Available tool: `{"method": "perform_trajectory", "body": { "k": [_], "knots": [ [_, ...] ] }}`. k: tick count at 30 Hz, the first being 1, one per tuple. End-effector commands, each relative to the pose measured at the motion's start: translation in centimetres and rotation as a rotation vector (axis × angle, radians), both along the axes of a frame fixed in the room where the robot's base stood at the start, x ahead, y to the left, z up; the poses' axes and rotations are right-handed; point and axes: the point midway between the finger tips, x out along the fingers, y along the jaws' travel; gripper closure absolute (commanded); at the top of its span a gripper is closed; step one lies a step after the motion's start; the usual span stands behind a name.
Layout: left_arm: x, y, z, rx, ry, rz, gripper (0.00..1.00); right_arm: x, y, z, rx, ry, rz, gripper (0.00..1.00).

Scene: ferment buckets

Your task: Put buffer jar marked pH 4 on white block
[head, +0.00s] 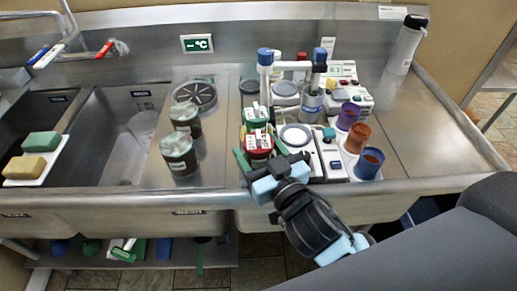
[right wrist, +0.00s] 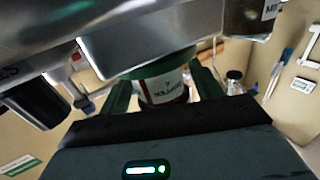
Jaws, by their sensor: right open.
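A jar with a red top and a pale label (head: 259,142) stands on the steel counter in the middle. A green-topped jar (head: 256,116) stands just behind it. No pH mark is readable on either. My right gripper (head: 260,156) is open, its green fingers on both sides of the red-topped jar; whether they touch it cannot be told. In the right wrist view a labelled jar (right wrist: 164,86) shows between the fingers. A white device with a round plate (head: 297,135) is right of the jars; I cannot tell if this is the white block. My left gripper is not in view.
Purple, orange and blue cups (head: 369,163) stand to the right. The counter at far right is clear.

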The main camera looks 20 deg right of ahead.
Motion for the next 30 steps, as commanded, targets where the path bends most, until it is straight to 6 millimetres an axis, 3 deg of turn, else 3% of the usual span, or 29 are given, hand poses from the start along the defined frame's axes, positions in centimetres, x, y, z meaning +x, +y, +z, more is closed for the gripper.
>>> {"method": "perform_trajectory", "body": {
  "k": [5, 15, 19, 30],
  "knots": [
    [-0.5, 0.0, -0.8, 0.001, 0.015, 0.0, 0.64, 0.0, 0.0, -0.2, -0.004, -0.001, 0.001, 0.35],
    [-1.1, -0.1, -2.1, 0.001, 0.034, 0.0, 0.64, -5.4, -1.0, -0.1, 0.002, 0.006, 0.001, 0.35],
    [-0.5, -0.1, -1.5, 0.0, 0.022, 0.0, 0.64, -6.5, -1.2, 0.2, 0.001, 0.003, 0.0, 0.35],
    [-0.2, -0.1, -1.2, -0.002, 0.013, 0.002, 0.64, -7.7, -1.4, 0.3, 0.0, 0.0, 0.0, 0.35]
  ]
}}
